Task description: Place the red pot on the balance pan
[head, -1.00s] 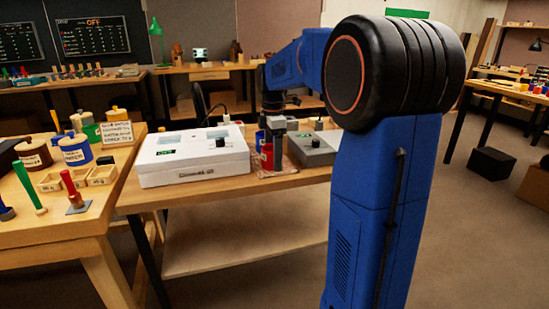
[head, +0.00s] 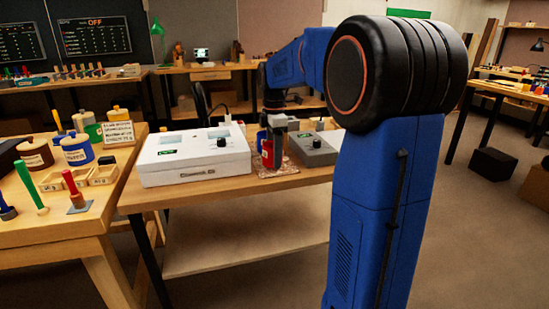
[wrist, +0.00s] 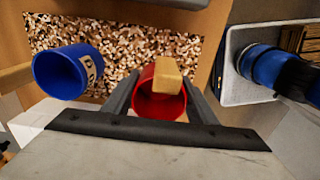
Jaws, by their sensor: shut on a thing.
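The red pot (wrist: 160,103) is between my gripper's two fingers in the wrist view, with its open top visible and a tan wooden piece (wrist: 167,75) at its rim. My gripper (head: 277,152) is shut on it, over the speckled mat on the middle bench; the red pot also shows in the head view (head: 267,152). I cannot tell whether its base touches the mat. A blue pot (wrist: 65,73) stands to its left in the wrist view, apart from it. I cannot clearly pick out the balance pan in either view.
A white box (head: 193,157) with a green display stands left of my gripper, and a grey box (head: 315,150) with a knob stands right. The speckled mat (wrist: 120,42) lies between them. The left bench (head: 60,232) holds jars, wooden trays and pegs.

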